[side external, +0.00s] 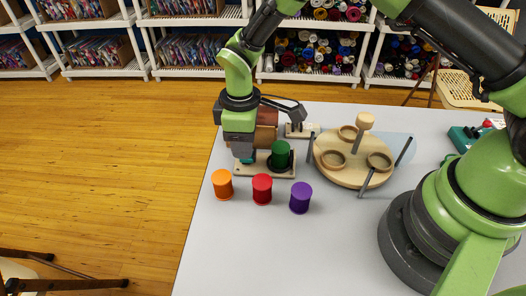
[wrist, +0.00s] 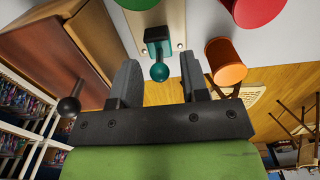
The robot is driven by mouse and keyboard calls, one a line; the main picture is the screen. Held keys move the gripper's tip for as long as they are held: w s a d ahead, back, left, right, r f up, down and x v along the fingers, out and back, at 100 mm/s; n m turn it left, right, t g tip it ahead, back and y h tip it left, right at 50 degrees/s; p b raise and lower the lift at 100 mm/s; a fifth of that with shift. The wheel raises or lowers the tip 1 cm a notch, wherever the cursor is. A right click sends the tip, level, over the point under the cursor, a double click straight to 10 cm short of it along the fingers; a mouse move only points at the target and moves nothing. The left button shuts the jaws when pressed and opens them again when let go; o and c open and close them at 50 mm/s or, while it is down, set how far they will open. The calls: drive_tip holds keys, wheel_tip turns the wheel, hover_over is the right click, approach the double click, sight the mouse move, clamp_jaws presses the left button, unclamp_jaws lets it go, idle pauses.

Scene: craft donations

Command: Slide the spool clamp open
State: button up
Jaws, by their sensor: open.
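The spool clamp has a wooden base board (side external: 279,174) and a teal slider (wrist: 153,36) with a round teal knob (wrist: 159,72). In the side view only a bit of teal (side external: 248,159) shows beside my gripper. A green spool (side external: 281,154) stands on the board; its edge also shows at the top of the wrist view (wrist: 137,3). My gripper (wrist: 159,64) is open, with one finger on each side of the knob in the wrist view and a gap on both sides. I cannot tell whether the knob lies at fingertip depth. In the side view my wrist hides the fingertips.
Orange (side external: 222,184), red (side external: 262,189) and purple (side external: 300,197) spools stand in front of the board. A brown wooden box (side external: 266,132) stands close behind my gripper. A round wooden stand (side external: 345,177) with cups and dark rods is to the right. The front table is clear.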

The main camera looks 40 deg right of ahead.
drive_tip(key=shift+r, duration=3.55)
